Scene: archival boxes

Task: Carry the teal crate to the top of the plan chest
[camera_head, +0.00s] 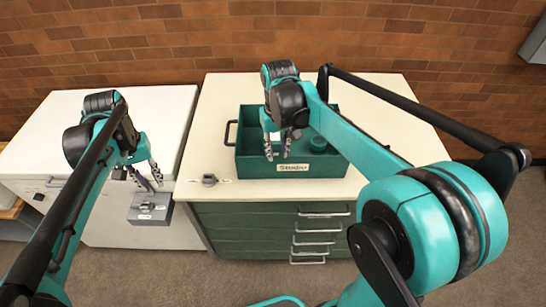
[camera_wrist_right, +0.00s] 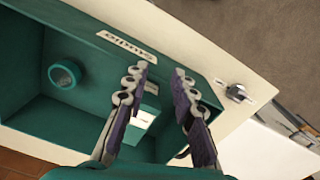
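The teal crate (camera_head: 254,168), with a "Studio" label on its front wall, sits upright on the cream top of the green plan chest (camera_head: 250,218). Its front wall also shows in the right wrist view (camera_wrist_right: 182,67). My right gripper (camera_head: 278,154) is open and empty over the left part of the crate; in the right wrist view its fingertips (camera_wrist_right: 160,76) are apart near the front wall. My left gripper (camera_head: 148,182) is in front of the white cabinet, with its fingers apart, just above a grey labelled box (camera_head: 150,208). I cannot tell whether they touch.
A round teal cup (camera_head: 318,142) stands inside the crate. A small grey item with a label (camera_head: 209,181) lies near the chest top's front left corner. The white cabinet (camera_head: 45,135) stands to the left, its top clear. A brick wall (camera_head: 200,40) is behind.

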